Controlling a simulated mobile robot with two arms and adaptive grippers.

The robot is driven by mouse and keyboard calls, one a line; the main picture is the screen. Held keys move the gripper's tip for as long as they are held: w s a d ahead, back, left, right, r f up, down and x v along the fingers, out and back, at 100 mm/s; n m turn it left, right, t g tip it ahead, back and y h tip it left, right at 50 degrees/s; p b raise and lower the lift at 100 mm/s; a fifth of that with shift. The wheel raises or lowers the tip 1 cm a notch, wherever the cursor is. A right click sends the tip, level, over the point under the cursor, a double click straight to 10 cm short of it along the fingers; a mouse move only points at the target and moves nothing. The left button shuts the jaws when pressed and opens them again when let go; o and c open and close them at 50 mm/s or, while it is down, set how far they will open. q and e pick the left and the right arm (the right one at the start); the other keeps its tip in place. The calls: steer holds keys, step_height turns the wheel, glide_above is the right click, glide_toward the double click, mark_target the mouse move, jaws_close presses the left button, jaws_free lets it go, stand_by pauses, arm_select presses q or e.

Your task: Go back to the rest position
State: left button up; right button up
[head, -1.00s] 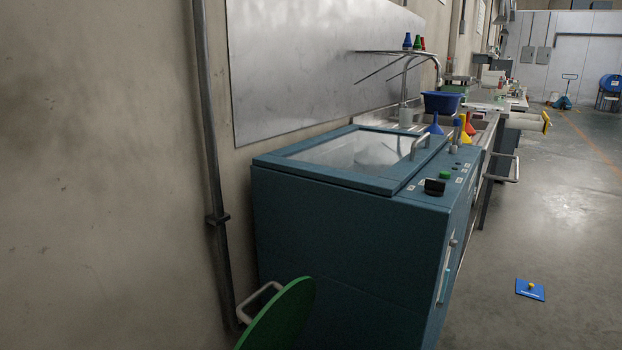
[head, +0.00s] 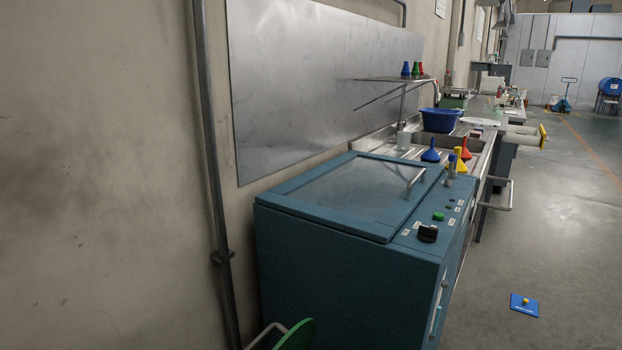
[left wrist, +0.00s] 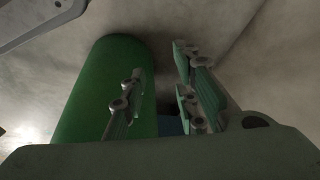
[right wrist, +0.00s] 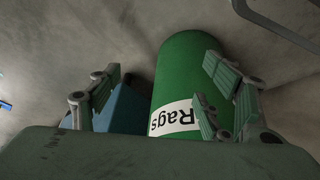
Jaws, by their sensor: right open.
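My left gripper (left wrist: 158,95) shows in the left wrist view with its fingers apart and nothing between them. A plain green cylinder (left wrist: 95,90) lies beyond its left finger. My right gripper (right wrist: 158,95) shows in the right wrist view with its fingers wide apart and empty. Beyond it is a green bin (right wrist: 185,70) with a white "Rags" label, partly hidden by the right-hand fingers. Neither gripper shows in the head view.
A blue cabinet machine (head: 340,260) with a closed glazed lid stands against the wall. A sink counter with funnels and a blue basin (head: 440,120) runs behind. A blue plate (head: 524,306) lies on otherwise open floor at right.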

arm_select(q)
steer(key=s+a+f+g+p, duration=0.1)
steer(key=s+a+f+p, duration=0.1)
steer(key=s+p, duration=0.4)
steer(key=s+a+f+g+p, duration=0.2)
steer(key=s+p, duration=0.3)
steer(key=s, duration=1)
steer(key=shift+s+f+y+p, duration=0.25)
steer(key=shift+f+y+p, duration=0.1)
steer(key=shift+f, duration=0.45)
arm_select(e)
steer(key=s+d+f+g, duration=0.1)
steer(key=s+d+f, duration=0.1)
steer(key=s, duration=0.8)
steer(key=s+d+f+g, duration=0.2)
steer(key=s+f, duration=0.1)
steer(key=s, duration=0.8)
steer(key=shift+s+f+h, duration=0.25)
steer(key=shift+f+h, duration=0.05)
arm_select(q)
steer(key=shift+a, duration=0.1)
arm_select(e)
steer(key=shift+d, duration=0.1)
steer(key=shift+c, duration=0.5)
